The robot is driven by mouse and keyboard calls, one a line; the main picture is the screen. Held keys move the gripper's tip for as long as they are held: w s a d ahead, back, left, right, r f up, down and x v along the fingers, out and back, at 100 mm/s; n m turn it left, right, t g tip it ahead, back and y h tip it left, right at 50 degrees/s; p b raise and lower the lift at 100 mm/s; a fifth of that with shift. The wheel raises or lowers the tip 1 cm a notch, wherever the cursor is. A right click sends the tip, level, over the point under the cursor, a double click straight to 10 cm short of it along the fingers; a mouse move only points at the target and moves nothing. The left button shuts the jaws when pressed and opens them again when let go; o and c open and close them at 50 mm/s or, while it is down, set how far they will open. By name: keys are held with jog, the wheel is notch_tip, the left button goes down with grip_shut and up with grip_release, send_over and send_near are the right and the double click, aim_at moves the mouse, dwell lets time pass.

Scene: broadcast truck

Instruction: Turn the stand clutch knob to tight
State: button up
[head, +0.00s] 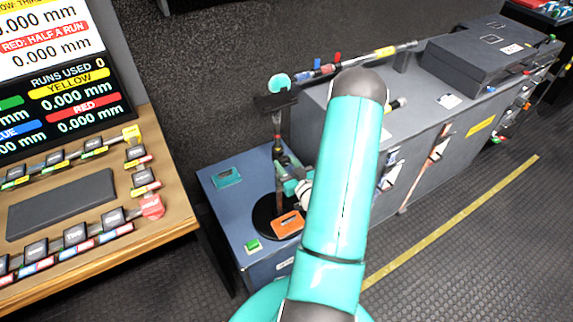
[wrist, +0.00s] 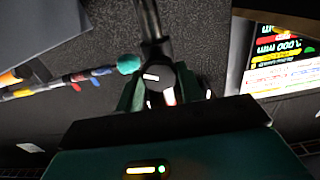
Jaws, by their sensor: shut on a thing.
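The stand (head: 277,127) is a slim upright pole on a round black base (head: 262,221), on top of a blue cabinet. In the wrist view, the black clutch knob (wrist: 156,77) has a short white mark and sits on the dark pole (wrist: 150,22). My gripper (wrist: 160,88) has a teal finger on each side of the knob and is shut on it. In the head view, my gripper (head: 289,176) reaches the pole from the right, partly hidden by my arm. I cannot read any tight or loose marking.
The blue cabinet (head: 225,215) also carries an orange tag (head: 287,224) and a green button (head: 253,246). A console with displays (head: 65,110) stands at left. Dark floor is open at lower right.

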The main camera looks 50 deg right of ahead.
jog(key=shift+m, duration=0.3)
jog(key=m, duration=0.7)
jog(key=shift+d, duration=0.1)
jog(key=m, duration=1.1)
jog(key=shift+f, duration=0.1)
jog(key=m, duration=0.8)
jog(key=shift+f+m, duration=0.1)
jog(key=shift+m, duration=1.6)
